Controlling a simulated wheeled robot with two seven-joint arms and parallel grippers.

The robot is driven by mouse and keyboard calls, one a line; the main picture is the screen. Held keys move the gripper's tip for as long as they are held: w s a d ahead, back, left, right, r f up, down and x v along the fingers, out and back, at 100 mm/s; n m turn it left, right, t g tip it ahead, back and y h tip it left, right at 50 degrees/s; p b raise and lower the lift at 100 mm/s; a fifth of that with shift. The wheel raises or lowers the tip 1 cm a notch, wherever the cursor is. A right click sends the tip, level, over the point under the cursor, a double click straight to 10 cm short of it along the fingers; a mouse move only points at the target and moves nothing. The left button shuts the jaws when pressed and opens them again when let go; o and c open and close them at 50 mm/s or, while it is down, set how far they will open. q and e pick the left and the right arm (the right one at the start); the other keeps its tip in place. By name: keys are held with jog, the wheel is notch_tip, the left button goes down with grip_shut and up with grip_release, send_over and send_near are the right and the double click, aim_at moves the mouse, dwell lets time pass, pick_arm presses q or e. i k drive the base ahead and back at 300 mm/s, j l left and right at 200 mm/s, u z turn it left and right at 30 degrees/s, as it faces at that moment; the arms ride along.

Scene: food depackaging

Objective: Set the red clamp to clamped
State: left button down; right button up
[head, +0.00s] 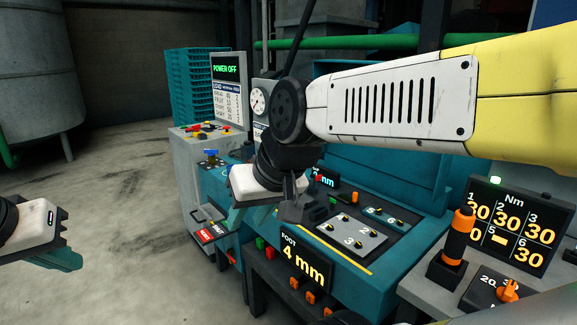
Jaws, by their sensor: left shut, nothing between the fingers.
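A small red part (319,180) shows just behind my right gripper, beside a partly covered display on the teal machine (345,272). It may be the red clamp's handle, but most of it is hidden and I cannot tell its position. My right gripper (236,217) hangs over the machine's left part, with its white body above a dark block (305,206). Its fingertips are mostly hidden, so I cannot tell its opening or any contact. My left gripper (68,262) is shut and empty at the far left, over the bare floor, well away from the machine.
A panel with numbered buttons (352,238) and a "4 mm" display (303,262) are on the machine. At right stand an orange-handled tool (458,235) and a torque display (515,222). A grey cabinet (185,170) stands left. The floor at left is clear.

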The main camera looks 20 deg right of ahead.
aim_at(319, 178)
jog(key=i+z, duration=0.65)
jog(key=z, duration=0.2)
jog(key=i+z, duration=0.3)
jog(key=z, duration=0.15)
jog(key=i+z, duration=0.3)
jog(key=z, duration=0.15)
